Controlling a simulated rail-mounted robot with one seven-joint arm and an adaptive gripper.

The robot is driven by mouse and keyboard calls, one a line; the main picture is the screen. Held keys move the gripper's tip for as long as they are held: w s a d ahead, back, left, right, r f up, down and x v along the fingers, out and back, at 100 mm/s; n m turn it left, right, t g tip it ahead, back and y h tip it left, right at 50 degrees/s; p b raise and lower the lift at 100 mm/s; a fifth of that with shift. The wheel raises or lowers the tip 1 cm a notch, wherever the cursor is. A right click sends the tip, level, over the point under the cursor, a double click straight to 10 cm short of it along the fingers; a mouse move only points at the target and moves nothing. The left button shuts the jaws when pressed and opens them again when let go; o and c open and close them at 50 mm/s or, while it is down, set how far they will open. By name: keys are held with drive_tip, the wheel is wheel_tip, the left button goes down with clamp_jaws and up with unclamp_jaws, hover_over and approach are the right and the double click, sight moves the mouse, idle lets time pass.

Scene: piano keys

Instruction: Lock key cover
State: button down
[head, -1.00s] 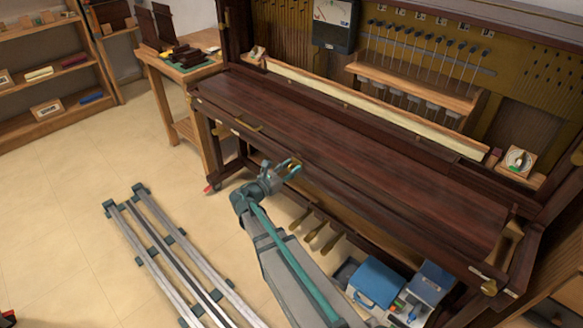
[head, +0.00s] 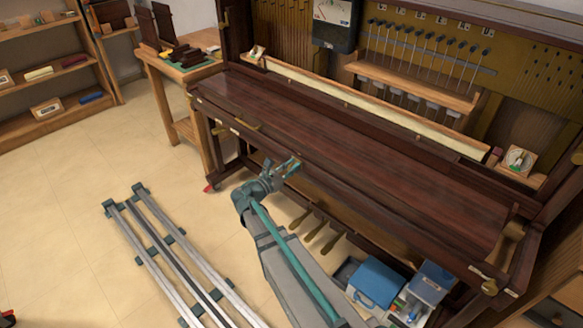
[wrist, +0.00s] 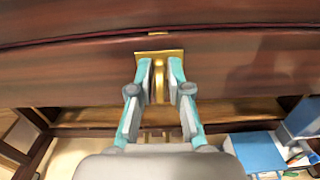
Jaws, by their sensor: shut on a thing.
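The dark wooden key cover (head: 350,135) of the upright piano lies closed across its front; its front face (wrist: 230,62) also fills much of the wrist view. A brass plate (wrist: 159,53) is set at the middle of that face, with an upright brass piece (wrist: 159,82) standing out from it. My gripper (head: 291,165) is at the piano's front edge. In the wrist view my gripper (wrist: 159,70) has its teal fingers on both sides of the brass piece, shut on it. The fingers hide part of the plate. Whether the lock is turned cannot be told.
Brass handles show on the piano front, one at the left (head: 246,125). Pedals (head: 317,230) are below. A blue box (head: 376,283) and a tray of small items stand on the floor at lower right. A workbench (head: 165,75) is at the left; metal rails (head: 165,255) lie on the floor.

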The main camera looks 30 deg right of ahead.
drive_tip(key=shift+f, duration=0.1)
drive_tip(key=m+b, duration=0.3)
drive_tip(key=m, duration=0.1)
drive_tip(key=shift+f+b, duration=0.1)
drive_tip(key=shift+b, duration=0.3)
drive_tip(key=m+b, duration=0.9)
drive_tip(key=shift+m+b, duration=0.35)
drive_tip(key=shift+m, duration=0.05)
drive_tip(key=m+b, duration=0.3)
drive_tip(key=shift+m, duration=0.4)
drive_tip(key=shift+r, duration=0.2)
drive_tip(key=c, duration=1.2)
unclamp_jaws()
drive_tip(key=shift+c, duration=0.2)
drive_tip(key=shift+a, duration=0.1)
